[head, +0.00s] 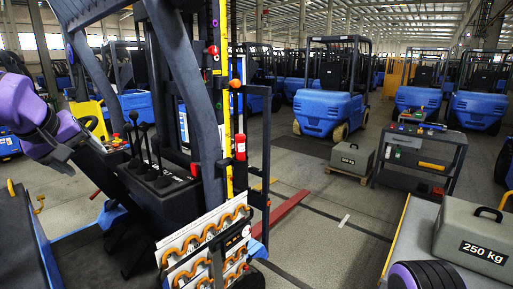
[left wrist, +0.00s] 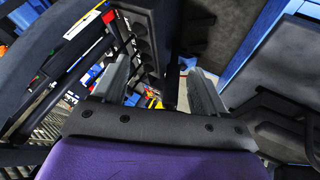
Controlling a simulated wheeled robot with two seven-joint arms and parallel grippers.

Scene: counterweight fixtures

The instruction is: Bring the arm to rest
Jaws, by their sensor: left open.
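My left arm comes in from the left edge in the head view, with a purple wrist (head: 62,138). My left gripper (head: 88,150) is beside a forklift's dark control console, left of its upright black levers (head: 150,160). I see no object in it, and whether it touches the console I cannot tell. In the left wrist view, the two grey fingers of the left gripper (left wrist: 160,78) stand apart. A dark post shows behind the gap between them. My right gripper is not in view.
The forklift's mast (head: 228,110) and hose panel (head: 205,250) stand close to the right of the console. A grey 250 kg weight (head: 475,238) lies at the right on a light surface. A tool cart (head: 425,150) and another weight (head: 350,158) stand farther back. Floor between is partly clear.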

